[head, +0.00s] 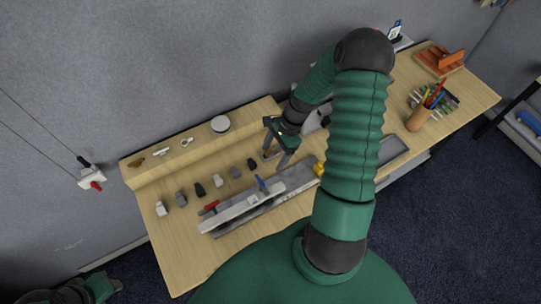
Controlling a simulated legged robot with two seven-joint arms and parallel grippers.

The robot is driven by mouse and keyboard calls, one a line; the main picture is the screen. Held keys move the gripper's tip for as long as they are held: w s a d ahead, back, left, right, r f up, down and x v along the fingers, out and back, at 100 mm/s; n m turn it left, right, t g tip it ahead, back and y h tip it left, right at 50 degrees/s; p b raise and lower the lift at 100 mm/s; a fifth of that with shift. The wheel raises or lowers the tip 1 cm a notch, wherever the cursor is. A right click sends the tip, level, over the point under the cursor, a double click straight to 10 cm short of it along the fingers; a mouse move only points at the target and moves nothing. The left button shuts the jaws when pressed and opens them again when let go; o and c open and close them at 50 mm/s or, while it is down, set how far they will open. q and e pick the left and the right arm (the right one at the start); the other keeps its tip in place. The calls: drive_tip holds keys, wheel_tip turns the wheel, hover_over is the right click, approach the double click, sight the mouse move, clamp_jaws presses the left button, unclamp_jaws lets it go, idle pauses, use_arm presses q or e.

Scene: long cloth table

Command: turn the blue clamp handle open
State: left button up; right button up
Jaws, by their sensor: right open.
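The blue clamp handle (261,183) stands up from a grey metal rail fixture (237,210) on the wooden table. My right gripper (275,161) is above the table just behind and to the right of the blue handle, fingers apart and pointing down, with nothing visible between them. It looks apart from the handle, though the height gap is hard to judge. My right arm hides part of the fixture's right end. Part of my left arm (95,289) shows at the bottom left corner; its gripper jaws cannot be made out.
A red handle (209,207) lies at the fixture's left part. Several grey and black blocks (200,189) stand in a row behind it. A raised wooden shelf (205,140) holds small parts and a round disc (220,124). A pencil cup (417,119) stands at the right.

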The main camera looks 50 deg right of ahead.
use_arm(q)
drive_tip(key=shift+w+p+v, duration=0.55)
drive_tip(key=shift+p+v, duration=1.55)
drive_tip(key=shift+v, duration=0.25)
drive_tip(key=f+b, duration=0.3)
drive_tip(key=d+f+b, duration=0.1)
drive_tip(key=f+b, duration=0.1)
drive_tip(key=b, duration=0.1)
drive_tip(key=shift+f, duration=0.4)
use_arm(e)
drive_tip(key=d+v, duration=0.1)
drive_tip(key=v, duration=2.1)
drive_tip(key=shift+d, duration=0.3)
drive_tip(key=shift+f, duration=0.2)
